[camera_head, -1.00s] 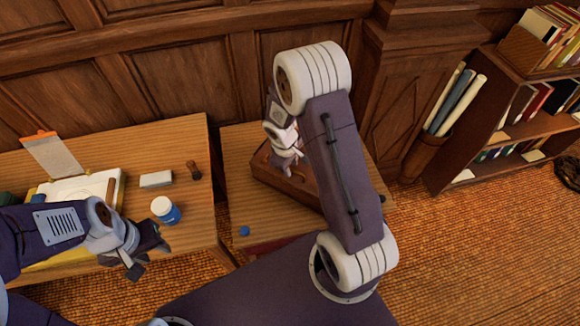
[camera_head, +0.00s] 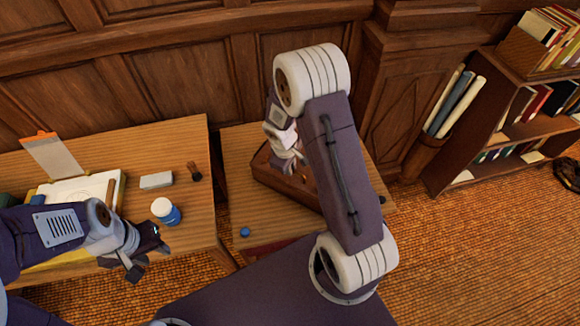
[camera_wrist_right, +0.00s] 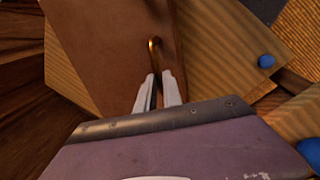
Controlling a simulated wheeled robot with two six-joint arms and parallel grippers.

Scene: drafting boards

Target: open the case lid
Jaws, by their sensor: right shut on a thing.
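The brown wooden case (camera_head: 263,171) sits on the right-hand table, partly hidden behind my right arm. In the right wrist view its brown lid (camera_wrist_right: 110,35) fills the upper middle, with a thin brass handle (camera_wrist_right: 153,48) on it. My right gripper (camera_wrist_right: 159,82) is shut on the brass handle at the lid. In the head view my right gripper (camera_head: 291,165) is mostly hidden by its own arm, over the case. How far the lid is raised cannot be told. My left gripper (camera_head: 149,256) is open and empty, in front of the left table.
A white-and-blue jar (camera_head: 165,211), a grey block (camera_head: 156,180) and a dark stamp-like object (camera_head: 194,171) stand on the left table. A gap separates the tables. A bookshelf (camera_head: 505,125) stands far right.

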